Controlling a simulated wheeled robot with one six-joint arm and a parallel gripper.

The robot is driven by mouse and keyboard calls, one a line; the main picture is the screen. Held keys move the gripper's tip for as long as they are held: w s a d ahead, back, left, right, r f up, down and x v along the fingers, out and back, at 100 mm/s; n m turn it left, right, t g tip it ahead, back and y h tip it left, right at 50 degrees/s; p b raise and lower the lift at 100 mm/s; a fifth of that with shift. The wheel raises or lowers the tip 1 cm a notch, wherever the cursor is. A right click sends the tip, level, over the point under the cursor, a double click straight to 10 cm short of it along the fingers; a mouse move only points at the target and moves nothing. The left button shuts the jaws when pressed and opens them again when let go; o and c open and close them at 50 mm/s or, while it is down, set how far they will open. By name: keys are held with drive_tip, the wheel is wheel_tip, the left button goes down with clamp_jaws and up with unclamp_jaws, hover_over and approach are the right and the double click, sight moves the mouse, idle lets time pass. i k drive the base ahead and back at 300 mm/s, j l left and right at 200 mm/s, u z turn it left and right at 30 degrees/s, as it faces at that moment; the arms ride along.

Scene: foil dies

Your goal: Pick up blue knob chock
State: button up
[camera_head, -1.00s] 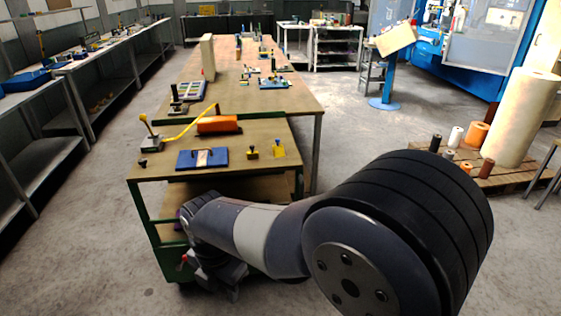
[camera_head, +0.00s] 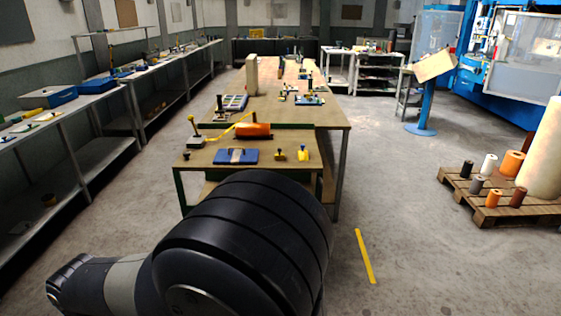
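Two small yellow blocks stand near the front right of the near bench (camera_head: 220,170). The left block (camera_head: 279,155) has a dark knob. The right block (camera_head: 302,154) seems to have a small bluish top. At this size I cannot tell for certain which one is the blue knob chock. My arm fills the lower left and middle of the view and hides the bench's lower front. My gripper is outside the picture.
A longer table (camera_head: 290,105) continues behind. A yellow floor strip (camera_head: 365,256) lies right of my arm. A pallet (camera_head: 490,200) with spools stands at right.

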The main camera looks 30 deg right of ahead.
sight(303, 155)
drive_tip(key=i+l, duration=0.15)
drive_tip(key=l, duration=0.2)
drive_tip(key=i+l+u, duration=0.1)
drive_tip(key=l, duration=0.25)
drive_tip(key=i+l, duration=0.2)
drive_tip(key=l, duration=0.2)
drive_tip(key=i+l, duration=0.15)
drive_tip(key=l, duration=0.2)
drive_tip(key=i+l+u, duration=0.1)
drive_tip(key=l, duration=0.3)
drive_tip(key=i+l, duration=0.15)
drive_tip(key=l, duration=0.25)
drive_tip(key=i+l, duration=0.15)
drive_tip(key=l, duration=0.25)
drive_tip(key=i+l, duration=0.15)
drive_tip(key=l, duration=0.25)
drive_tip(key=i+l, duration=0.15)
drive_tip(key=l, duration=0.25)
drive_tip(key=i+l, duration=0.2)
drive_tip(key=l, duration=0.2)
drive_tip(key=i+l, duration=0.15)
drive_tip(key=l, duration=0.25)
drive_tip(key=i+l, duration=0.15)
drive_tip(key=l, duration=0.25)
drive_tip(key=i+l, duration=0.15)
drive_tip(key=l, duration=0.2)
